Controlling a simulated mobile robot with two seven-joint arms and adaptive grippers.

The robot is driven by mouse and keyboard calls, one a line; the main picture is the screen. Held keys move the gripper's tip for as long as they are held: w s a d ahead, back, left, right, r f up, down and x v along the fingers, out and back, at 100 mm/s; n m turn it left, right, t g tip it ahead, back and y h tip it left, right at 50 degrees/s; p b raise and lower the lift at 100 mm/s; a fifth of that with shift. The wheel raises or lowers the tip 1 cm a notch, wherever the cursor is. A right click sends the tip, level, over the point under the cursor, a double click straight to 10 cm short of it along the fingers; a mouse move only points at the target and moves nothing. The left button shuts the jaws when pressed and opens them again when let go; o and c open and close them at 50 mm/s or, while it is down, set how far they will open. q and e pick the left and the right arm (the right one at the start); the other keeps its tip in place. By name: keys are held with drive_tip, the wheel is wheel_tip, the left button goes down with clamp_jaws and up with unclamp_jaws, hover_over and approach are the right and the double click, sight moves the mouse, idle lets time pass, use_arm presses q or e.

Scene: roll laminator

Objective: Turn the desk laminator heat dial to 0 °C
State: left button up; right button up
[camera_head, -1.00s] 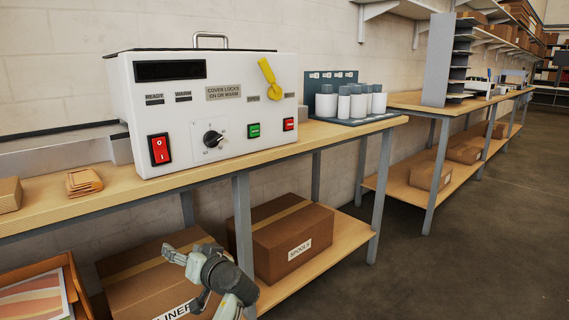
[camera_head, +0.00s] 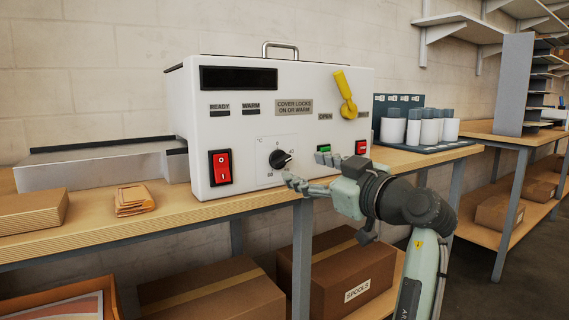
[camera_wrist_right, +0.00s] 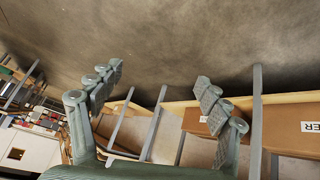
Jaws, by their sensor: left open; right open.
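The desk laminator (camera_head: 240,120) is a white box on the wooden bench, with a dark display at its upper left. Its heat dial (camera_head: 280,159) is a round black knob low on the front, with a white pointer mark aimed to the upper right. The small numbers around it are hard to read. My left gripper (camera_head: 306,168) is open and empty, just right of the dial and in front of the panel; I cannot tell whether it touches. My right gripper (camera_wrist_right: 160,82) is open and empty in the right wrist view, away from the dial.
A red rocker switch (camera_head: 221,167) is left of the dial. A green button (camera_head: 323,149) and a red button (camera_head: 361,147) are right of it, near my left gripper. A yellow lever (camera_head: 345,95) is above. White bottles (camera_head: 393,128) stand right of the laminator; boxes are below.

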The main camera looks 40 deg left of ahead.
sight(283, 160)
use_arm(q)
drive_tip(key=p+x, duration=0.1)
drive_tip(key=x, duration=0.6)
drive_tip(key=shift+w+a, duration=0.1)
drive_tip(key=shift+a, duration=0.15)
use_arm(e)
drive_tip(key=s+d+f+g+h, duration=0.1)
drive_tip(key=s+d+g, duration=0.1)
drive_tip(key=s+d, duration=0.1)
drive_tip(key=shift+s+d+f+m+g, duration=0.3)
drive_tip(key=shift+s+d+f, duration=0.05)
drive_tip(key=shift+s, duration=0.5)
